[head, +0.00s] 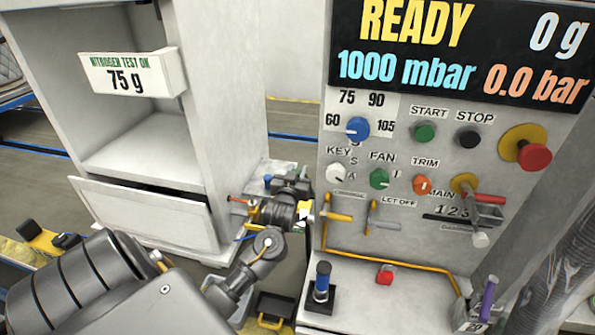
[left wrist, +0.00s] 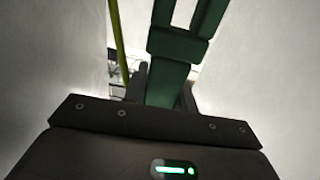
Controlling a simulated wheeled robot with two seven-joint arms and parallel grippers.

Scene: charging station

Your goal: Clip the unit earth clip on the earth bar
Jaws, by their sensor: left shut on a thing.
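My left gripper (head: 302,210) is in the gap between the white cabinet and the grey control panel. Its fingertips are hard to make out in the head view. In the left wrist view a dark green clip-like piece (left wrist: 179,45) stands up from between the jaws, which are shut on it. I take this for the unit earth clip. A yellow-green cable (left wrist: 117,40) runs upward beside it on the left. I cannot clearly pick out the earth bar in either view. My right gripper is not in view.
The grey control panel (head: 310,165) has a yellow-handled lever (head: 338,217) close to my left gripper and a grey lever (head: 373,217) beside it. A yellow pipe (head: 385,262) runs low along it. The white cabinet (head: 225,90) stands left. Pale walls flank the left wrist view.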

